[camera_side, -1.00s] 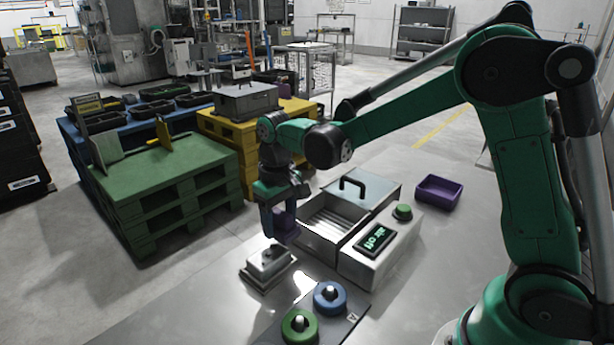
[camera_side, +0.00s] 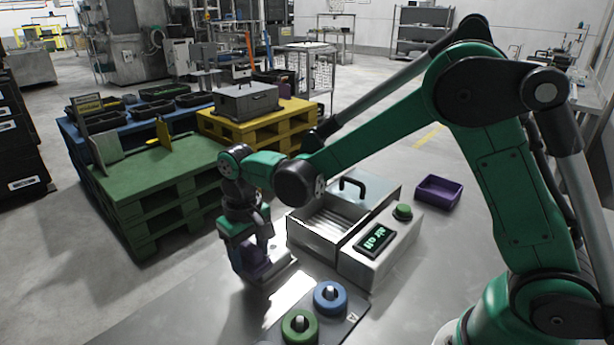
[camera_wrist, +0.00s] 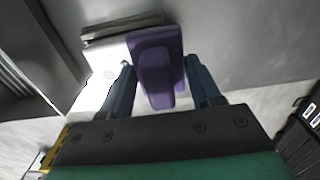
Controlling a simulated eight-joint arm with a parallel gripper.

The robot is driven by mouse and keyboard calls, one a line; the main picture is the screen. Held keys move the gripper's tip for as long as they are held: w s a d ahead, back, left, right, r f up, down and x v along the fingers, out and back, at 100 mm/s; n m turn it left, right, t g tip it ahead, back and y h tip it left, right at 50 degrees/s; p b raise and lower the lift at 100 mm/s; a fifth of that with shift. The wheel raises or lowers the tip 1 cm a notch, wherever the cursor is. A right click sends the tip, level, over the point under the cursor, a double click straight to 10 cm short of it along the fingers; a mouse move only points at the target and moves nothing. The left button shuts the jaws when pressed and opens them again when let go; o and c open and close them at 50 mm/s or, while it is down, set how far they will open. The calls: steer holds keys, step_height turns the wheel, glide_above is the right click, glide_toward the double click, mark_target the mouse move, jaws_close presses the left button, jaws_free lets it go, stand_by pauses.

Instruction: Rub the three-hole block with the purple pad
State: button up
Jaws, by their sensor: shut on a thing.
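My gripper (camera_side: 254,272) is shut on the purple pad (camera_wrist: 157,65), which sits between both fingers in the wrist view. The pad also shows as a purple patch in the side view (camera_side: 257,257). The pale metal block (camera_side: 281,258) is on the table, partly hidden behind my gripper. In the wrist view the block (camera_wrist: 108,66) is brightly lit, and the pad overlaps its right side. I cannot tell whether the pad touches the block. The block's holes cannot be made out.
An open-topped metal tunnel (camera_side: 322,228) stands right of the block, with a control box (camera_side: 382,250) reading "air off" and a green button (camera_side: 402,212). Blue (camera_side: 330,297) and green (camera_side: 300,326) round pieces stand in front. A purple tray (camera_side: 438,192) is behind at right.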

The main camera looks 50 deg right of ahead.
steer(key=shift+d, duration=3.5)
step_height(320, 180, up, 8)
steer(key=shift+r, duration=0.15)
